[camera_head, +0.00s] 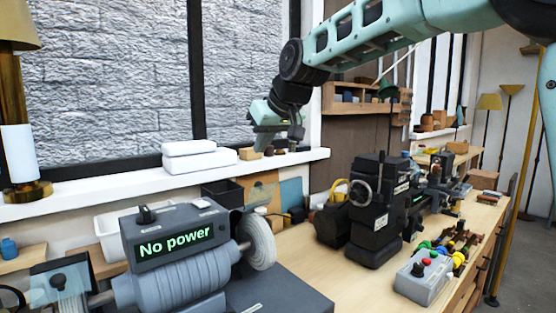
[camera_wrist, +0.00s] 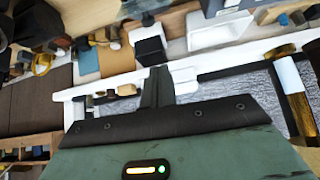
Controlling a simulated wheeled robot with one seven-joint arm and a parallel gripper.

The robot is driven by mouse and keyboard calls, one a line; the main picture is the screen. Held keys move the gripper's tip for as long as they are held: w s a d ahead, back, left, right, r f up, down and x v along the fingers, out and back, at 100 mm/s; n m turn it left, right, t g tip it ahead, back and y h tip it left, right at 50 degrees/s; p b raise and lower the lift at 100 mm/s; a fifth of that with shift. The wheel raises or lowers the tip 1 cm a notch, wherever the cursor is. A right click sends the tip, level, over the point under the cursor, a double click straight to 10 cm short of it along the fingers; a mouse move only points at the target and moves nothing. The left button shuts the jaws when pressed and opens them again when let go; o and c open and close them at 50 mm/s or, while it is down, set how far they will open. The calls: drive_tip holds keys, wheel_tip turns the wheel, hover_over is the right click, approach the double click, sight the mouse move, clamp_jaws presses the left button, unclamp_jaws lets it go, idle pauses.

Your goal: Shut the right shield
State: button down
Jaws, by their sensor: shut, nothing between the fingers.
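The grey bench machine (camera_head: 175,262) stands at the lower left in the head view, its display reading "No power". A pale round wheel (camera_head: 258,243) is on its right end. A clear pane (camera_head: 60,282) shows at the machine's left end. My gripper (camera_head: 296,136) is shut and empty, raised near the windowsill, above and behind the machine and apart from it. Its closed fingers (camera_wrist: 158,84) also show in the wrist view, with no shield between them.
White folded items (camera_head: 195,158) and small blocks lie on the windowsill (camera_head: 90,198). A black bin (camera_head: 222,191) stands behind the machine. A dark lathe-like machine (camera_head: 370,210) and a button box (camera_head: 424,276) stand to the right. Bare bench top (camera_head: 330,278) lies between.

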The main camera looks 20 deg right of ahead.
sight(258, 182)
drive_tip(key=p+x, duration=0.1)
drive_tip(key=x, duration=0.2)
drive_tip(key=d+p+x, duration=0.1)
drive_tip(key=x, duration=0.1)
drive_tip(key=p+x, duration=0.1)
drive_tip(key=x, duration=0.2)
drive_tip(key=shift+s+f+p, duration=0.1)
drive_tip(key=shift+f+p, duration=0.3)
drive_tip(key=shift+f, duration=0.3)
drive_tip(key=shift+s+d+f, duration=0.15)
drive_tip(key=shift+s+f, duration=0.25)
drive_tip(key=shift+s, duration=0.25)
drive_tip(key=shift+d+f+t+b, duration=0.15)
drive_tip(key=shift+f+t+b, duration=0.15)
drive_tip(key=shift+b, duration=0.5)
drive_tip(key=shift+s+r+b, duration=0.1)
drive_tip(key=shift+s+b, duration=0.1)
drive_tip(key=shift+b, duration=0.6)
